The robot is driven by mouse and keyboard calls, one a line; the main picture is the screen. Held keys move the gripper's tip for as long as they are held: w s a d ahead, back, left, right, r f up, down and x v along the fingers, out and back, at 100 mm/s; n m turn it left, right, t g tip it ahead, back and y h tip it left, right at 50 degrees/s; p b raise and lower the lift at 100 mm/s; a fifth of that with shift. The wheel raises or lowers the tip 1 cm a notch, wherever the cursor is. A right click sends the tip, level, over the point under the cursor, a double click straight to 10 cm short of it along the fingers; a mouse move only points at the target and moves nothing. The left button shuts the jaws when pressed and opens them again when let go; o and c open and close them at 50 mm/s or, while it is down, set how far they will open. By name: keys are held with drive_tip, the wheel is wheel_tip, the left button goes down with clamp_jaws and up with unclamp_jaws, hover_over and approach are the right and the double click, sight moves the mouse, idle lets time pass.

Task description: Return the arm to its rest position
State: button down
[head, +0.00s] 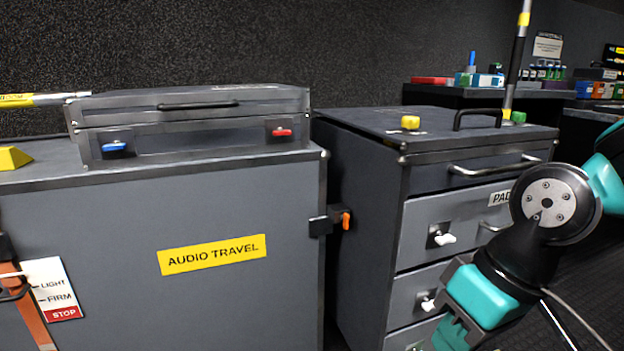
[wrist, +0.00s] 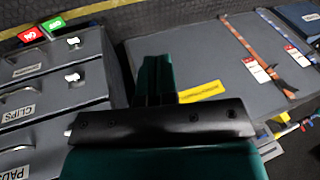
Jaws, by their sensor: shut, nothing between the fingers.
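My arm reaches in from the right edge of the head view, in teal and black, and bends downward. My gripper (head: 452,333) is at the lower end, in front of the grey drawer cabinet (head: 358,190), and is cut off by the bottom edge. In the wrist view my gripper (wrist: 155,80) shows its teal fingers together with nothing between them.
A grey case marked AUDIO TRAVEL (head: 300,270) stands at left with a smaller latched case (head: 200,97) on top. The cabinet has white drawer latches (head: 445,239) and handles. A yellow-black pole (head: 516,60) rises behind it. Dark floor (head: 590,265) shows at right.

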drive_tip(key=s+r+n+p, duration=0.2)
drive_tip(key=s+r+p, duration=0.1)
drive_tip(key=s+r, duration=0.3)
wheel_tip(320, 180, up, 36)
drive_tip(key=p, duration=3.6)
drive_tip(key=shift+a, duration=0.35)
